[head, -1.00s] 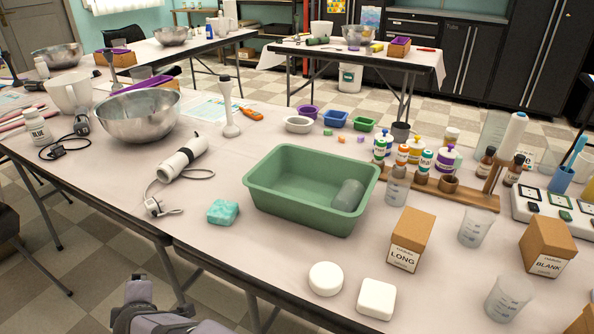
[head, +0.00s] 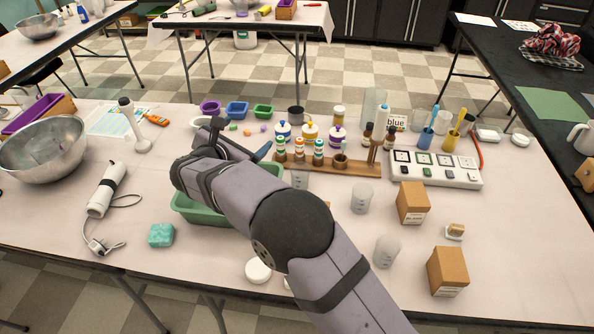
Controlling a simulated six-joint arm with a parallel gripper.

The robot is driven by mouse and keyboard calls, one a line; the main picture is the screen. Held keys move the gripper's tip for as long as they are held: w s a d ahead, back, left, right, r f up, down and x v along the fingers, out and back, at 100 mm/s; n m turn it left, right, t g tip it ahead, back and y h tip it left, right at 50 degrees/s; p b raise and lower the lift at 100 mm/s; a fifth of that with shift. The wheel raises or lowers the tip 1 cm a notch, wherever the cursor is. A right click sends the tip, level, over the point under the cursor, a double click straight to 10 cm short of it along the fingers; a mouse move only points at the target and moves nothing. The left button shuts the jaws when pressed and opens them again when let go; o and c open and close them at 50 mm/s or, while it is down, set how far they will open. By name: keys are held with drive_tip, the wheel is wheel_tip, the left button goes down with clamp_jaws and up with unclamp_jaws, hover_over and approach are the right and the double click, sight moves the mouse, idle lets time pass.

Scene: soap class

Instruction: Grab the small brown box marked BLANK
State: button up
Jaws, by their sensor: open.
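The small brown box marked BLANK (head: 413,203) stands upright at the right of the table in the head view. Its label is too small to read now, but it read BLANK in the earlier frame. A similar brown box (head: 447,272) stands nearer the front edge, its label unreadable. The brown LONG box is almost wholly hidden behind my arm. My gripper (head: 238,140) is open above the back of the green tub (head: 190,211), well left of the BLANK box. I see nothing held, though my arm partly hides the jaws.
Clear beakers (head: 362,197) and (head: 387,250) stand just left of the two brown boxes. A white device with square pads (head: 436,170) lies behind the BLANK box.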

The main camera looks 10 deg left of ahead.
drive_tip(key=w+d+f+m+g+h, duration=0.1)
drive_tip(key=d+h, duration=0.1)
drive_tip(key=d, duration=0.3)
drive_tip(key=w+d+f+m+g+h, duration=0.1)
drive_tip(key=d+m+h, duration=0.1)
drive_tip(key=d, duration=0.4)
drive_tip(key=d+f+m+g+h, duration=0.1)
drive_tip(key=d+f+m+h, duration=0.1)
drive_tip(key=d, duration=0.4)
drive_tip(key=shift+w+g+h, duration=0.3)
drive_tip(key=shift+w, duration=0.1)
drive_tip(key=s+d+f+m+g+h, duration=0.25)
drive_tip(key=d+m+g+h, duration=0.2)
drive_tip(key=d, duration=0.75)
drive_tip(key=m+g+p, duration=0.1)
drive_tip(key=m+g, duration=0.1)
drive_tip(key=g, duration=0.2)
approach(414, 194)
drive_tip(key=shift+n, duration=0.35)
drive_tip(key=shift+w+p+x, duration=0.2)
drive_tip(key=shift+p+x, duration=0.55)
drive_tip(key=shift+x, duration=2)
drive_tip(key=shift+d+f+h+p, duration=0.15)
drive_tip(key=shift+d+h+p, duration=0.15)
drive_tip(key=shift+d, duration=0.3)
drive_tip(key=shift+p+x, duration=0.65)
drive_tip(key=shift+x, duration=1.3)
drive_tip(key=shift+a+f, duration=0.1)
drive_tip(key=shift+f, duration=0.1)
